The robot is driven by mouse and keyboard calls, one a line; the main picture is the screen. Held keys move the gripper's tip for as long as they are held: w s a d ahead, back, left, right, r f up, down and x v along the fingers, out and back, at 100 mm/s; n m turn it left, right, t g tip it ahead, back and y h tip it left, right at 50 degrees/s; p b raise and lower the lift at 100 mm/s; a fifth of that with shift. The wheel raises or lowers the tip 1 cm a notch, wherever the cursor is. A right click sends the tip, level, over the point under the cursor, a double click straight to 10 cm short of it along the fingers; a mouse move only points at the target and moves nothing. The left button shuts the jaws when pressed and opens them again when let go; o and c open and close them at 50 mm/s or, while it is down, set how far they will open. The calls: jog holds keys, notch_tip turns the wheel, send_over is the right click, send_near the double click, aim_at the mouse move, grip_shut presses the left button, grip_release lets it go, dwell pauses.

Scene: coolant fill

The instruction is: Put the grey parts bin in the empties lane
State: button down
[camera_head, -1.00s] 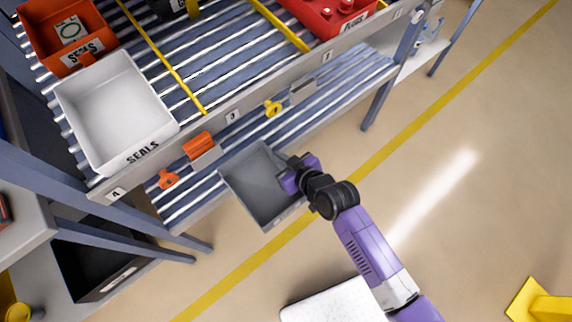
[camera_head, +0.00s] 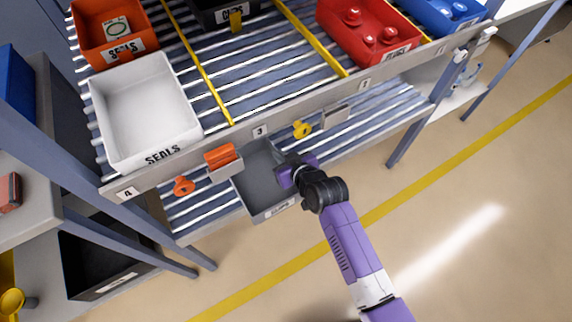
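The grey parts bin (camera_head: 268,192) is empty inside and has a label on its near wall. It sits at the front of the lower roller shelf (camera_head: 200,204), partly under the upper shelf's front rail, which hides its far end. My gripper (camera_head: 290,174) is at the bin's right wall. The fingers are hidden by the wrist and the bin wall, so I cannot see whether they are closed on it. The lower shelf's rollers show on both sides of the bin.
Above, the upper shelf holds a white SEALS bin (camera_head: 146,112), an orange bin (camera_head: 108,32), a red bin (camera_head: 368,34) and a blue bin (camera_head: 440,12). Orange (camera_head: 184,186) and yellow (camera_head: 302,130) knobs and a card holder (camera_head: 222,160) stand near the rail. The floor at right is clear.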

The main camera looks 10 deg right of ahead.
aim_at(267, 140)
jog(key=w+a+b, duration=0.1)
jog(key=w+b, duration=0.1)
jog(key=w, duration=0.1)
jog(key=w+a+f+b, duration=0.1)
jog(key=w+b, duration=0.1)
jog(key=w, duration=0.2)
jog(key=w+a+b, duration=0.1)
jog(key=w+b, duration=0.1)
jog(key=w, duration=0.1)
jog(key=shift+w+a+f+b, duration=0.2)
jog(key=shift+w+f+b, duration=0.1)
jog(key=shift+b, duration=0.1)
jog(key=shift+s+f+b, duration=0.1)
jog(key=shift+f+b, duration=0.85)
jog(key=shift+f, duration=0.3)
jog(key=c, duration=1.6)
grip_release()
jog(key=shift+o, duration=0.2)
